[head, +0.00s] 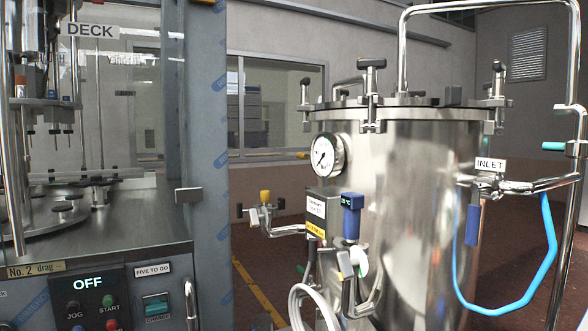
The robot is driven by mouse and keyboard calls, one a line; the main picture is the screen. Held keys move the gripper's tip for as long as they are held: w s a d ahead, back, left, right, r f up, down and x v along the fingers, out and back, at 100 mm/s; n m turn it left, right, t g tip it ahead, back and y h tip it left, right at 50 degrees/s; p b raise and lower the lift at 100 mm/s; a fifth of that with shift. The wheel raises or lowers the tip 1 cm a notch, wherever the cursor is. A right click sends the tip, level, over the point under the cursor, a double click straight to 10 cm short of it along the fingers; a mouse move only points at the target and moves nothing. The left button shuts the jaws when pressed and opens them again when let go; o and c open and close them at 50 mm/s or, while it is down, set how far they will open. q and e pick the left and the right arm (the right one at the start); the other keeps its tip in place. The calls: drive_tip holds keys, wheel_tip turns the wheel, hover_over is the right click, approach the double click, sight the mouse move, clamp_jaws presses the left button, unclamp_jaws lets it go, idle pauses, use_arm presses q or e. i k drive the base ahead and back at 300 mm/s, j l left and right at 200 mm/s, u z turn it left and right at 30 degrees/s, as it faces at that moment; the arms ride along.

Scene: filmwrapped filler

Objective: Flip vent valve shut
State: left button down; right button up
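A steel pressure vessel (420,200) with a round gauge (326,155) stands right of centre. No valve in view carries a readable "vent" label, so I cannot tell which one is the vent valve. A small valve with a yellow knob (265,197) sits on a pipe at the vessel's left side. A valve with a hanging blue lever (473,225) is below the INLET label (490,164). A teal handle (553,146) sticks out of a fitting on the steel pipe at the right edge. Neither of my grippers is in view.
A filling machine (110,215) with an OFF display and buttons fills the left side. A grey post (203,120) stands beside it. A blue hose (553,250) loops at the right, and a white hose (300,300) hangs below the blue sensor (352,215). Clamps ring the lid.

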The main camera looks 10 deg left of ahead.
sight(305, 156)
drive_tip(key=k, duration=0.45)
drive_tip(key=z, duration=1.55)
drive_tip(key=i+j, duration=0.1)
drive_tip(key=j, duration=0.55)
drive_tip(key=i+j, duration=0.1)
drive_tip(key=j, duration=0.5)
drive_tip(key=i+j, duration=0.1)
drive_tip(key=j, duration=0.55)
drive_tip(key=i+j, duration=0.1)
drive_tip(key=j, duration=0.5)
drive_tip(key=i+j, duration=0.1)
drive_tip(key=j, duration=0.55)
